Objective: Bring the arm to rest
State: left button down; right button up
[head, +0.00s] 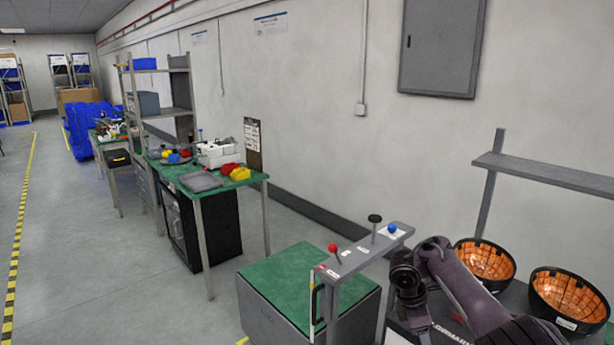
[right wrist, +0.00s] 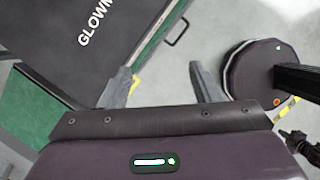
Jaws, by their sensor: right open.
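My right arm comes in from the lower right in the head view, bent at a joint, with its dark end beside the grey lever panel (head: 362,250). My right gripper (right wrist: 163,88) shows in the right wrist view, its two grey fingers spread wide with nothing between them. Pale floor shows beyond the fingers. The fingertips cannot be made out in the head view. I cannot make out my left gripper in either view.
The panel carries red (head: 332,248), black (head: 375,219) and blue (head: 392,228) knobs, close to my right arm. Two black bowls with orange insides (head: 485,262) (head: 568,292) stand right of it. A green-topped cabinet (head: 285,280) stands left. A black lettered panel (right wrist: 75,35) shows in the wrist view.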

jog(key=s+a+f+m+y+b, duration=0.1)
jog(key=s+a+f+m+y, duration=0.2)
jog(key=s+f, duration=0.75)
jog(key=s+a+f+m+y+b, duration=0.15)
jog(key=s+a+f, duration=0.25)
jog(key=f, duration=1.4)
jog(key=s+a+f+m+y+b, duration=0.1)
jog(key=s+a+f+m+b, duration=0.2)
jog(key=s+f, duration=0.8)
pick_arm(q)
notch_tip(320, 180, down, 7)
jog(key=w+b, duration=0.1)
jog(key=w, duration=0.1)
jog(key=shift+w+b, duration=0.25)
jog(key=shift+b, duration=0.05)
pick_arm(e)
jog(key=s+d+f+m, duration=0.2)
jog(key=s+f, duration=0.3)
jog(key=s, duration=0.4)
jog(key=s+d+f+m+t+h, duration=0.1)
jog(key=s+f+m, duration=0.1)
jog(key=s+f, duration=0.4)
jog(key=s+d+f+m, duration=0.2)
jog(key=s+f, duration=0.4)
jog(key=s, duration=0.7)
jog(key=shift+s+d+f+m, duration=0.25)
jog(key=shift+s+d+m, duration=0.1)
jog(key=shift+m, duration=0.1)
